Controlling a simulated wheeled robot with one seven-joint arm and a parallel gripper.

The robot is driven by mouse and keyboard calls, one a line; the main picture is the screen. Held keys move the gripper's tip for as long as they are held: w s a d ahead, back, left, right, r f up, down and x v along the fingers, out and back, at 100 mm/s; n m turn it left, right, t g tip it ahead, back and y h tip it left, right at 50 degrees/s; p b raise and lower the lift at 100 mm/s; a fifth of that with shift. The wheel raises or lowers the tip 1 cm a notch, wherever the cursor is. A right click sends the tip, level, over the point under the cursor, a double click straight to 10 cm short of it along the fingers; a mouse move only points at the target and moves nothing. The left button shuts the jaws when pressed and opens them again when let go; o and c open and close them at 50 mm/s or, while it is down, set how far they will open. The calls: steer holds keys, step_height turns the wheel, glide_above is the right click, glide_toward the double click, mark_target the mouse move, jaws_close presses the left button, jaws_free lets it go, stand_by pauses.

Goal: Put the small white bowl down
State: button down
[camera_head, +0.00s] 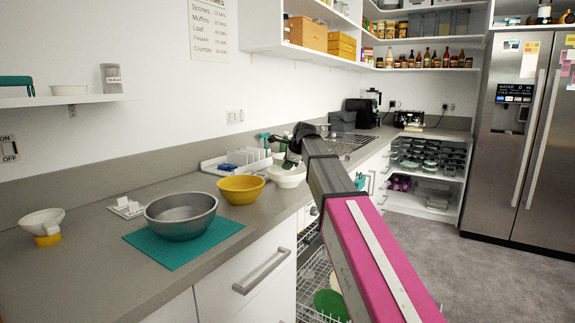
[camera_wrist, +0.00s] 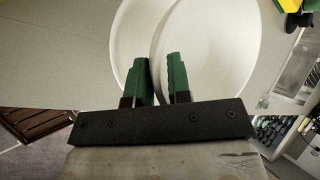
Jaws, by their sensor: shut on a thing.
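My gripper (camera_wrist: 159,82) has its two green fingers closed on the rim of a small white bowl (camera_wrist: 218,65) in the wrist view. A second white rounded dish (camera_wrist: 128,40) shows behind it on the left, overlapped by the held bowl. In the head view, white bowl shapes (camera_head: 287,179) sit below my dark gripper (camera_head: 296,158), close to the front edge of the grey counter (camera_head: 90,269). My gripper and arm partly hide them there. I cannot tell whether the held bowl touches the dish or the counter.
A yellow bowl (camera_head: 241,190) stands just left. A metal bowl (camera_head: 180,219) rests on a teal mat (camera_head: 165,254). A white dish rack (camera_head: 222,164) stands behind. An open dishwasher rack (camera_head: 313,281) lies below the counter edge. Bare counter lies at front left.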

steer(key=shift+f, duration=0.6)
steer(key=c, duration=1.1)
jaws_free()
steer(key=shift+o, duration=0.2)
steer(key=shift+r, duration=0.1)
steer(key=shift+r, duration=0.2)
steer(key=v, duration=1.2)
steer(key=shift+r, duration=0.35)
